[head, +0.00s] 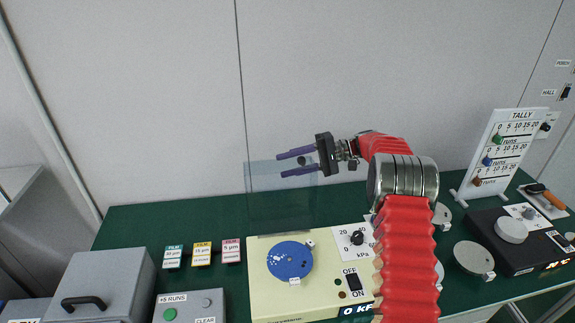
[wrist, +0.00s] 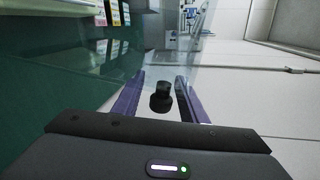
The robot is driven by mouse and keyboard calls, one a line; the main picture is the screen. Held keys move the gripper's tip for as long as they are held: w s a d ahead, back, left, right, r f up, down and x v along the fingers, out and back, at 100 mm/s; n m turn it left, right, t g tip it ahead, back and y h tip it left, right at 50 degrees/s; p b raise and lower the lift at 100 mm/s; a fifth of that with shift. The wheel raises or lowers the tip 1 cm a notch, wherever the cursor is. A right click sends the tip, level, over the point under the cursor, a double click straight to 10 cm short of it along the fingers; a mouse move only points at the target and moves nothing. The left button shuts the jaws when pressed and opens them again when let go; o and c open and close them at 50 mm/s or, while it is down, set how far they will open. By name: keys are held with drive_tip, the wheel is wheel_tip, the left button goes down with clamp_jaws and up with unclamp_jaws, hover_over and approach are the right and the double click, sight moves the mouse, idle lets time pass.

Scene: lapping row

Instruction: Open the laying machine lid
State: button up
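The cream laying machine (head: 264,304) has a blue disc (head: 290,261) on its top. Its clear bluish lid (head: 275,205) stands about upright at the machine's back edge, so the disc is uncovered. My gripper (head: 281,165) is at the lid's upper edge, its two purple fingers pointing left and spread apart. A small black knob (head: 301,161) shows between the fingers. In the wrist view the knob (wrist: 160,97) is between the fingers of my gripper (wrist: 160,76), with a gap on both sides. The clear panel shows faintly behind it.
Three film packs (head: 202,254) and a grey box with a black handle (head: 98,283) are left of the machine. A white tally board (head: 508,140) and a black device (head: 503,235) stand at the right. A grey wall (head: 300,70) is behind the green bench (head: 150,222).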

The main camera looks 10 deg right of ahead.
drive_tip(key=shift+f, duration=0.1)
clamp_jaws()
idle(0.4)
